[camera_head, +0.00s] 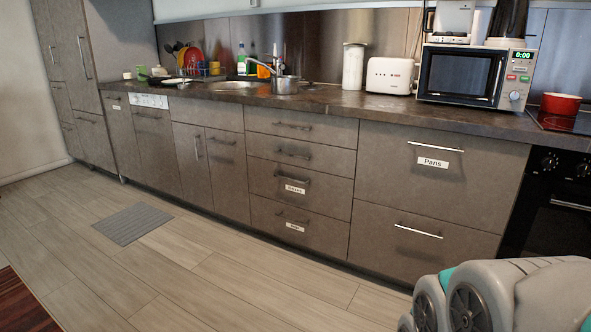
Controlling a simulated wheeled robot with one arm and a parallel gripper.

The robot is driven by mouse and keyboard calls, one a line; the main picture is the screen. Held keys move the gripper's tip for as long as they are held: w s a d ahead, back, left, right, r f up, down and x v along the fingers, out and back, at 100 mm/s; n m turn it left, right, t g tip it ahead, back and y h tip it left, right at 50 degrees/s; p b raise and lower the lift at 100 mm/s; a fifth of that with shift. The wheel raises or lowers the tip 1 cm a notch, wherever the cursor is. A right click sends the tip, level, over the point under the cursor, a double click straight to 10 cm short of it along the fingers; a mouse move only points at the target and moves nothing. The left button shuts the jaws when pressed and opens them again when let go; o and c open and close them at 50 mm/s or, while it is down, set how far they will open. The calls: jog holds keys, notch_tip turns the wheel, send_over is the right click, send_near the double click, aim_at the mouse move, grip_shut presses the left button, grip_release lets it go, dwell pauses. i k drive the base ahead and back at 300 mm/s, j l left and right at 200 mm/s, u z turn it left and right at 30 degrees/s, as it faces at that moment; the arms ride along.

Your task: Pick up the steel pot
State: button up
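A small steel pot (285,84) stands upright on the dark countertop (335,101), just right of the sink and below the faucet spout. Its metal side faces me. My arm shows as a grey and teal part at the bottom right. My gripper is not in view, so I cannot see what it holds. The arm part in view is on the floor side of the cabinets, well away from the pot.
A red pot (561,104) sits on the stove. The floor (210,270) before the cabinets is mostly clear, with a grey mat (133,223).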

aim_at(283, 85)
jog(key=i+j+u, duration=0.1)
jog(key=i+u, duration=0.45)
jog(key=u, duration=0.15)
jog(key=i+u, duration=0.3)
jog(key=i+j, duration=0.1)
jog(key=i, duration=0.35)
jog(key=i+j, duration=0.15)
jog(key=i, duration=0.25)
